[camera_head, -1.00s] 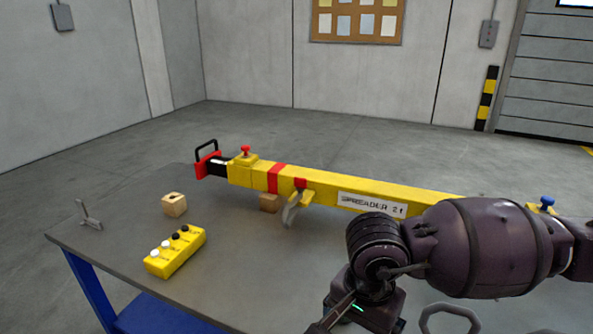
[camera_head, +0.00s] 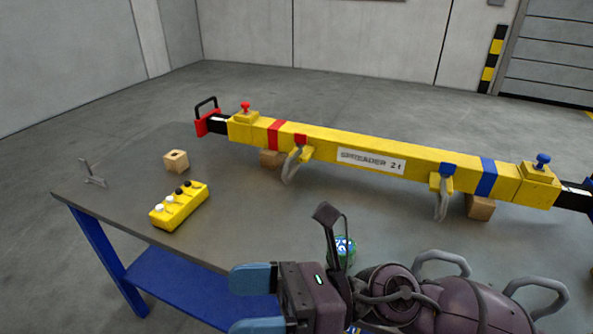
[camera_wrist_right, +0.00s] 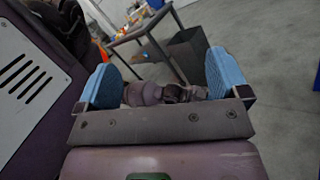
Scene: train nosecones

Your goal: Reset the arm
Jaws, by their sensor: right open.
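My right arm comes in from the lower right in the head view. Its gripper (camera_head: 252,302) has two blue fingers spread apart, pointing left over the table's front edge, with nothing between them. In the right wrist view the gripper (camera_wrist_right: 165,80) also shows its blue fingers wide apart; purple parts, likely my own, lie beyond them. My left gripper is in neither view.
A yellow spreader beam (camera_head: 330,146) rests on wooden blocks across the table (camera_head: 130,205). A yellow button box (camera_head: 179,206), a wooden block (camera_head: 176,161) and a small metal stand (camera_head: 92,175) are at left. Grey shackles (camera_head: 442,262) lie beside my arm.

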